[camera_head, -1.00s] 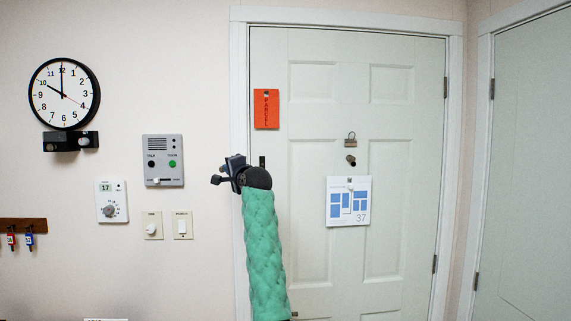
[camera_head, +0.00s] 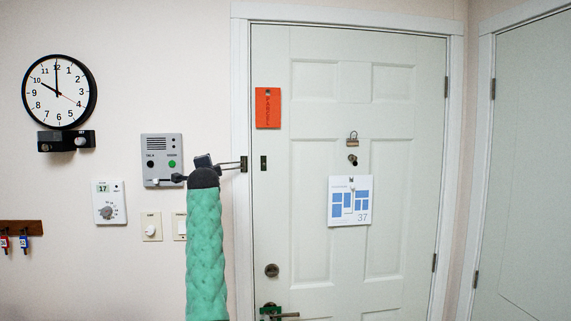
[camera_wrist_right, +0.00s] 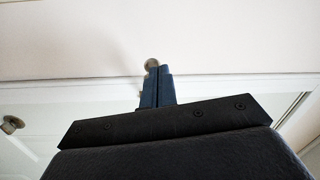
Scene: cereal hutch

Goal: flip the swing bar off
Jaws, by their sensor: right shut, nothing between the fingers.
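The swing bar (camera_head: 231,166) sticks out to the left from its dark mount on the door frame, pointing away from the door. Its catch plate (camera_head: 264,163) on the door's left edge is bare, apart from the bar. My right gripper (camera_head: 177,178) is shut and empty in front of the wall, left of the bar. Its wrist hides the bar's left end, so I cannot tell if they touch. In the right wrist view the shut fingers (camera_wrist_right: 157,88) have a small round knob just beyond their tips; I cannot tell what it belongs to. My left gripper is out of view.
The intercom (camera_head: 162,150), thermostat (camera_head: 108,203) and switches (camera_head: 151,227) are on the wall left of the frame.

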